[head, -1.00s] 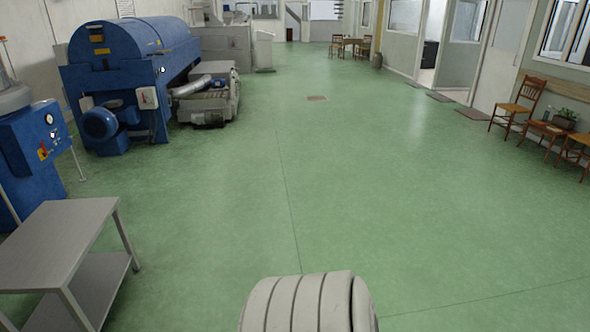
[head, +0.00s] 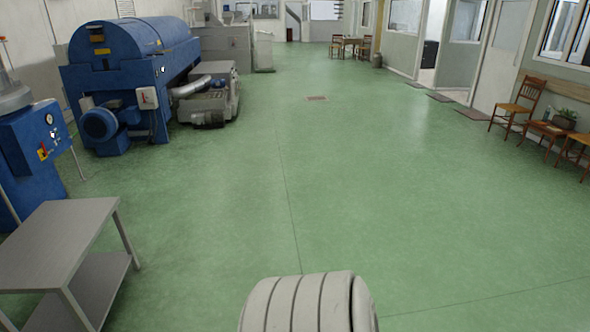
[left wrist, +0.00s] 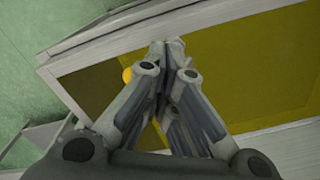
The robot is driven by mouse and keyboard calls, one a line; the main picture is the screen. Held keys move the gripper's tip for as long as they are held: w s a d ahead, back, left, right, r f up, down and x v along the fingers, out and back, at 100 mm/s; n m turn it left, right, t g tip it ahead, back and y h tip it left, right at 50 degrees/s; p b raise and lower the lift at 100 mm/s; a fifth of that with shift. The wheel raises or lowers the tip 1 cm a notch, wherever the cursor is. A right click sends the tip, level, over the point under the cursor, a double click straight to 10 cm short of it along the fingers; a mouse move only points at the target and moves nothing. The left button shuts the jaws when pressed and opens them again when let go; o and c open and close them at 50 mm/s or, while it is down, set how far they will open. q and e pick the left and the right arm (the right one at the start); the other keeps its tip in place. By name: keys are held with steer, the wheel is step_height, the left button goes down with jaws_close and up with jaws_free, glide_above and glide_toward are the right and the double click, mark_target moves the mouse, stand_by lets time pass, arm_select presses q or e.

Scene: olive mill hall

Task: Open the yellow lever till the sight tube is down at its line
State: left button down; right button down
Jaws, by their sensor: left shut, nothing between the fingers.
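In the left wrist view my left gripper (left wrist: 168,50) is shut and empty. A small yellow-orange round thing (left wrist: 127,75) shows just left of its fingers; it may be the end of the yellow lever, but I cannot tell. Most of whatever it belongs to is hidden behind the fingers. Beyond the fingers is a dark yellow, olive-toned surface (left wrist: 250,65) inside a pale grey rim (left wrist: 90,45). I cannot tell whether the fingers touch anything. No sight tube can be made out. My right gripper is in neither view.
In the head view a grey metal table (head: 45,245) stands at the lower left, beside a blue machine (head: 35,150). A larger blue machine (head: 130,70) stands behind. Wooden chairs (head: 517,105) line the right wall. The green floor between is clear.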

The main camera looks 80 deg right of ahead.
arm_select(q)
steer(key=shift+f, duration=0.15)
step_height(320, 180, down, 3)
steer(key=shift+f+b, duration=0.1)
steer(key=shift+b, duration=0.4)
steer(key=shift+w+d, duration=0.1)
steer(key=shift+w, duration=0.05)
steer(key=shift+w+d, duration=0.25)
steer(key=shift+w, duration=0.15)
stand_by(1.3)
steer(key=shift+w+d, duration=0.35)
steer(key=shift+w, duration=0.2)
steer(key=shift+w+d, duration=0.3)
steer(key=shift+w, duration=0.2)
stand_by(4.3)
